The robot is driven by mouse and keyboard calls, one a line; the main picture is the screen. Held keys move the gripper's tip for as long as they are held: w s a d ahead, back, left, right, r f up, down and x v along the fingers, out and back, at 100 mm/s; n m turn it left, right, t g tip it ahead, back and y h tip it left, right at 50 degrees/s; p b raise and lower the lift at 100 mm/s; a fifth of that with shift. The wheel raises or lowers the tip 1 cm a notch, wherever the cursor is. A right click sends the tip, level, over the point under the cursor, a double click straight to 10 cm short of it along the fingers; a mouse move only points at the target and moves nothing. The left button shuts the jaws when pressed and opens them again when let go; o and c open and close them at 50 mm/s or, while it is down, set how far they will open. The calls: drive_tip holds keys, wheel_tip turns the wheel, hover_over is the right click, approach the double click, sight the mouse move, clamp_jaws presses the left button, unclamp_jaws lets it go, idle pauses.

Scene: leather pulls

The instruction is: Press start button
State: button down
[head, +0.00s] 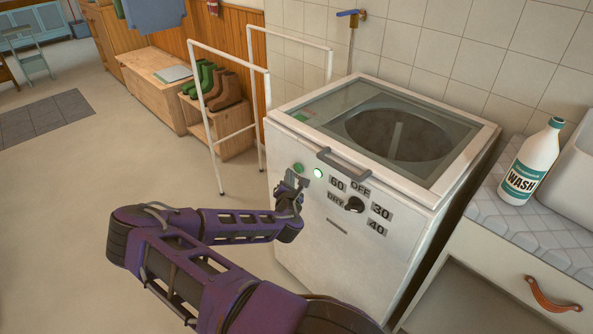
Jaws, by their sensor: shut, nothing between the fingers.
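A white top-loading washing machine (345,262) stands against the tiled wall with its glass lid closed. On the upper left of its front panel is a round green button (298,168). A small pale green light (318,173) glows just right of it. I take the green button for the start button; no label on it is readable. My gripper (302,183) is shut and empty, in front of the panel just below the button and light. I cannot tell whether it touches the panel.
A dark dial (354,204) with OFF, 30, 40, 60 and DRY marks sits right of my gripper. A grey lid handle (343,162) juts out above. A white rail frame (215,120) stands left. A WASH bottle (529,165) stands on the right counter.

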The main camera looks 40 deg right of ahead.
drive_tip(key=a, duration=0.3)
drive_tip(key=a+b, duration=0.1)
drive_tip(key=shift+s+a, duration=0.25)
drive_tip(key=shift+a, duration=0.1)
drive_tip(key=shift+w, duration=0.1)
